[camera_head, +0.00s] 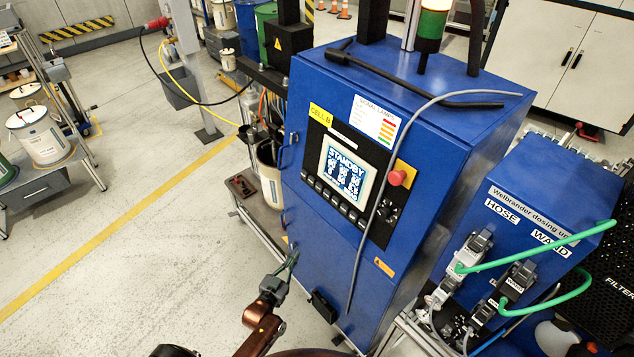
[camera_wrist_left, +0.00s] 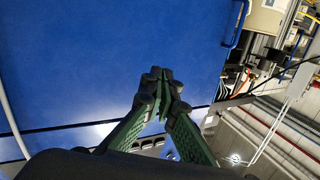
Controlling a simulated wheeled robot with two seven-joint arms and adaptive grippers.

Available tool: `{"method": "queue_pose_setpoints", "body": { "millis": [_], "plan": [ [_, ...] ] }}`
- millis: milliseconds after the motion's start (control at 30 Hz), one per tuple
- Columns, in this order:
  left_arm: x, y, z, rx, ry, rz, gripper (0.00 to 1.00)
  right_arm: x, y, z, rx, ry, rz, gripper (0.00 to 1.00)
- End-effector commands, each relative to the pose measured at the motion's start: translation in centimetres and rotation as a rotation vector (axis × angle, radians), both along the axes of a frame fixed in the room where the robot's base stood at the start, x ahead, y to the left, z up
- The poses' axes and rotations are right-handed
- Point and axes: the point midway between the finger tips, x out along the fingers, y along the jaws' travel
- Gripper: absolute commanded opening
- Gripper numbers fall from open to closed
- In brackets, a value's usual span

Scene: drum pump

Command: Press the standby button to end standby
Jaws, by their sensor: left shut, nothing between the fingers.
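The blue control cabinet (camera_head: 345,262) stands in the middle of the head view. Its lit screen (camera_head: 346,171) reads STANDBY at the top; the smaller text is too small to read. A row of dark buttons (camera_head: 335,199) runs under the screen; which one is the standby button I cannot tell. My left gripper (camera_head: 291,259) is shut and empty, low by the cabinet's left side and well below the buttons. In the left wrist view its fingertips (camera_wrist_left: 162,76) meet in front of a plain blue cabinet surface (camera_wrist_left: 100,60). My right gripper is not in view.
A red mushroom button (camera_head: 397,178) sits right of the screen. A grey cable (camera_head: 366,235) hangs down the cabinet front. The blue dosing unit (camera_head: 530,190) with green hoses stands at right. Open floor (camera_head: 130,230) lies to the left.

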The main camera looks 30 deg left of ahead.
Motion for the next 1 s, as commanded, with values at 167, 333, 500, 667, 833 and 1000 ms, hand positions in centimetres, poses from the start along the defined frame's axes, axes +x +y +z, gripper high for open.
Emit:
{"method": "queue_pose_setpoints", "body": {
  "millis": [167,333,500,667,833,1000],
  "plan": [
    [2.0,0.6,12.4,0.002,-0.211,0.018,0.0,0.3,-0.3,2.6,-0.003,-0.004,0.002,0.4],
    [2.5,1.0,21.7,0.0,-0.377,0.035,0.0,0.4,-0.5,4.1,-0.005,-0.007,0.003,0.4],
    [2.2,1.2,27.0,-0.004,-0.473,0.048,0.0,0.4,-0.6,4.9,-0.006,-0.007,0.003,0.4],
    [2.0,1.3,28.5,-0.007,-0.504,0.052,0.0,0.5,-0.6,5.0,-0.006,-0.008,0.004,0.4],
    [2.0,1.3,28.4,-0.007,-0.504,0.053,0.0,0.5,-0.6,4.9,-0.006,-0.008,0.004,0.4],
    [2.1,1.2,28.4,-0.007,-0.504,0.052,0.0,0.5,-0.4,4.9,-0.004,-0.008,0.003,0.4]
  ]
}}
